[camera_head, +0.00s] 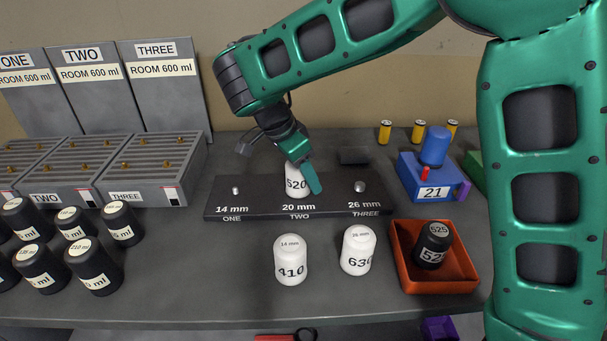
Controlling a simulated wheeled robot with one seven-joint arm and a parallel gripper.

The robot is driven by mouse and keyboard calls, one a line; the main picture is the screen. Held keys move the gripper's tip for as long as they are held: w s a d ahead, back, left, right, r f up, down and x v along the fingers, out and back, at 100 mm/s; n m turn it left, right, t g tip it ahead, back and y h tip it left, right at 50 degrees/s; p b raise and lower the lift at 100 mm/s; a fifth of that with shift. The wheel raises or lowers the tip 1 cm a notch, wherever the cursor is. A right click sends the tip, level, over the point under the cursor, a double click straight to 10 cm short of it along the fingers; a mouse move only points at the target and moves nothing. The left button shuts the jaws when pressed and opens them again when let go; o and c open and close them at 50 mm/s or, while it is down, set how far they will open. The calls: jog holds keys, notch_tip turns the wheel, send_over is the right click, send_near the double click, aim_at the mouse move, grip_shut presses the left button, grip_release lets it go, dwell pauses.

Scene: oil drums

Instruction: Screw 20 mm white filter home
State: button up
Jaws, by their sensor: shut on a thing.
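A white filter (295,186) with a black number starting 620 stands upright at the middle place of the dark mounting bar (248,209), above the labels 20 mm and TWO. My gripper (302,170) reaches down from above and is shut on this filter, its green finger on the filter's right side. The filter's top and the stud under it are hidden. Bare metal studs show at the 14 mm place (235,190) and the 26 mm place (360,186). Whether the filter's base touches the bar all round is hard to tell.
Two white filters, 410 (290,262) and 630 (357,252), stand in front of the bar. An orange tray (468,280) holds a black filter. Black canisters (94,268) stand at left before grey racks (155,170). A blue device marked 21 (415,170) is at right.

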jog(key=shift+s+m+g, duration=0.2)
jog(key=shift+m+g, duration=0.1)
jog(key=shift+m, duration=0.3)
jog(key=m, duration=0.1)
jog(key=m+g, duration=0.1)
jog(key=m, duration=0.1)
jog(key=shift+s+a+m, duration=0.1)
jog(key=shift+s+m, duration=0.15)
jog(key=shift+m, duration=0.05)
jog(key=m+g, duration=0.1)
jog(key=m, duration=0.1)
jog(key=m+g, duration=0.1)
jog(key=m, duration=0.1)
jog(key=shift+s+m, duration=0.3)
jog(key=shift+s, duration=0.1)
jog(key=shift+s+m, duration=0.1)
jog(key=shift+m, duration=0.4)
grip_shut()
jog(key=o, duration=1.3)
grip_release()
jog(key=shift+o, duration=0.2)
